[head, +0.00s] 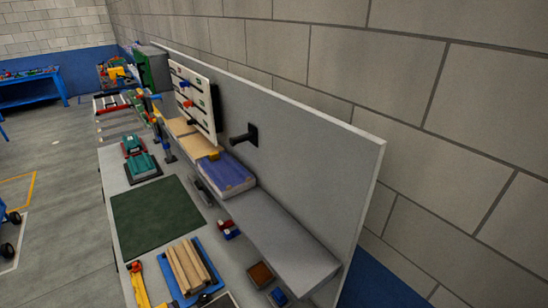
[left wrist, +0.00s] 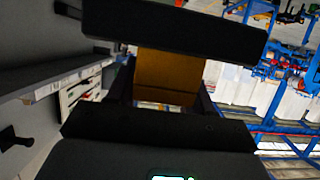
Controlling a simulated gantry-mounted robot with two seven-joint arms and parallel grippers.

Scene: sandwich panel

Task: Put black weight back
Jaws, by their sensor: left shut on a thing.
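My left gripper (left wrist: 165,82) shows only in the left wrist view, as two dark jaws above and below. It is shut on an ochre-yellow thing (left wrist: 167,72) with dark sides, held between the jaws. Much of that thing is hidden by the jaws, and I cannot tell whether it is part of the black weight. I cannot make out a separate black weight. A black peg on a square plate (head: 245,136) sticks out from the grey upright panel (head: 300,140). A dark peg-like thing (left wrist: 12,138) also shows at the left of the left wrist view. My right gripper is not in view.
Below the panel, a grey shelf (head: 280,240) carries a blue box (head: 228,174). The bench holds a dark green mat (head: 155,212), a blue tray (head: 213,266) of wooden bars, and a green-and-black tool (head: 142,165). A white tool board (head: 193,100) stands farther back.

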